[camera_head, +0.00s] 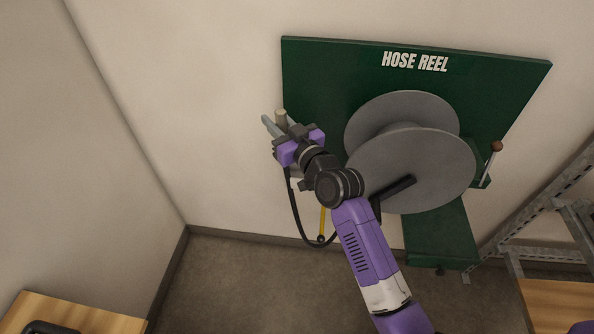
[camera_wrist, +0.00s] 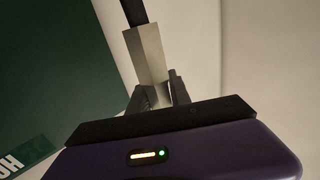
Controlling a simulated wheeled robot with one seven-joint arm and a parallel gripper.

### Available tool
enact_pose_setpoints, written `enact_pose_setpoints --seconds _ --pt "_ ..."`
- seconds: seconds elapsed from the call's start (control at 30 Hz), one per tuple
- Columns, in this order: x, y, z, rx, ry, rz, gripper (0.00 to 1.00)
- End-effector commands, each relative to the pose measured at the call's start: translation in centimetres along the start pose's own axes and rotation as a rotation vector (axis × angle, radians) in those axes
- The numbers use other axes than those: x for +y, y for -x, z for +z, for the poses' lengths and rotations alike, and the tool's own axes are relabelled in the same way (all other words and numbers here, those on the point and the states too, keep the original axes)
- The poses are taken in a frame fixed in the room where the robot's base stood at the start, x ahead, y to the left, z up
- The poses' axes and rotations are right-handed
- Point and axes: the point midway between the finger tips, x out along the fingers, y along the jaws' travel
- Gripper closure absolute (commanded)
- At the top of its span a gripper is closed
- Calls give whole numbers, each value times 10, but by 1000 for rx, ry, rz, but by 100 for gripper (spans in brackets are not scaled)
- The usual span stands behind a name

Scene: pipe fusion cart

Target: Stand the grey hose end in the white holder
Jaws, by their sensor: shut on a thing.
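My gripper (camera_head: 284,128) is up near the wall, just left of the green board. It is shut on the grey hose end (camera_head: 281,117), whose pale tip shows above the jaws. In the wrist view the hose end (camera_wrist: 151,55) is a pale, square-sided piece between the dark fingers of my gripper (camera_wrist: 160,92). The black hose (camera_head: 296,212) runs from it and hangs below the gripper in a loop. A pale grey piece (camera_head: 268,124) shows beside the jaws; I cannot tell what it is.
The green HOSE REEL board (camera_head: 320,75) is on the wall, with a large grey reel (camera_head: 415,165) right of my gripper. A yellow strip (camera_head: 323,220) hangs by the hose loop. Metal shelving (camera_head: 540,205) stands at right. The wall left of the gripper is bare.

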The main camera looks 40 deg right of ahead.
Motion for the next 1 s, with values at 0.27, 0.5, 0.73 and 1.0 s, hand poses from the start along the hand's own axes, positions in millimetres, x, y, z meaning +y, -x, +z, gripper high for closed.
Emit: enact_pose_setpoints --seconds 0.27,0.5,0.73,1.0 --pt "47 -4 -49 0 0 53 100" --pt "49 -4 -6 -7 -3 53 100" --pt "48 -4 54 -4 -4 54 100" --pt "49 -4 102 -1 -2 55 100"
